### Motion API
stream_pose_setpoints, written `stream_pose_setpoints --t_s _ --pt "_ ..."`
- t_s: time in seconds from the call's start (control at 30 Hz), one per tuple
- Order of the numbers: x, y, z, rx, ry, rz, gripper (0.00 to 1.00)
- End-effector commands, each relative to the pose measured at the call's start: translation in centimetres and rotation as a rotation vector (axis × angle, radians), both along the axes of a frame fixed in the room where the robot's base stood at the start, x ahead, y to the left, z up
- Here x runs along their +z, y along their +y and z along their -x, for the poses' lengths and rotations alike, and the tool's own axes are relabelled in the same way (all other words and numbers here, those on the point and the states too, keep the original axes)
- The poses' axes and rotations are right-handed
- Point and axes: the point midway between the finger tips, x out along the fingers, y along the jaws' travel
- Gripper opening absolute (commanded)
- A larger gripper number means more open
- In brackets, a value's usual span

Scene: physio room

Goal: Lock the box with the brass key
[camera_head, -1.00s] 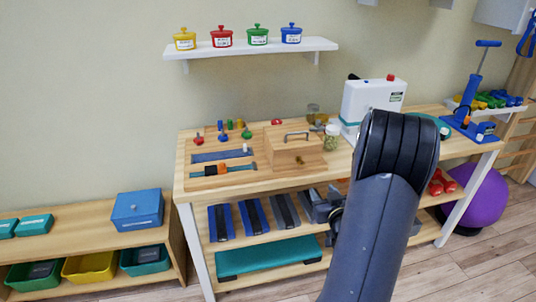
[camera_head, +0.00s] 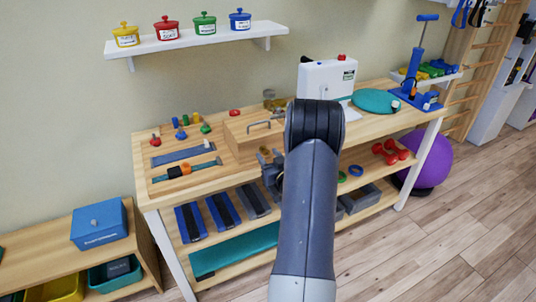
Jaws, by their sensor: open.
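The wooden box (camera_head: 238,146) with a grey bar handle on top stands on the wooden table, left of my arm. My arm covers the table just right of it. My gripper (camera_head: 268,168) shows as a small grey shape at the box's lower right front, partly hidden behind my arm. It is open, and I make out nothing between its jaws. I cannot tell whether it touches the box. I cannot make out the brass key or the keyhole in this view.
Left of the box lie small coloured pegs (camera_head: 196,118), a blue-grey strip (camera_head: 183,155) and a teal strap (camera_head: 205,168). A white case (camera_head: 328,78) and teal disc (camera_head: 376,101) are to the right. Floor at lower right is clear.

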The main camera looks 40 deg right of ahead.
Motion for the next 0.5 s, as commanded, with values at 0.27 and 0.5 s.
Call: stream_pose_setpoints --t_s 0.27,0.5 --pt "-0.02 -0.20 -0.73 -0.002 0.001 -0.001 0.45" --pt "-0.01 -0.19 -0.71 -0.001 0.000 -0.001 0.36"
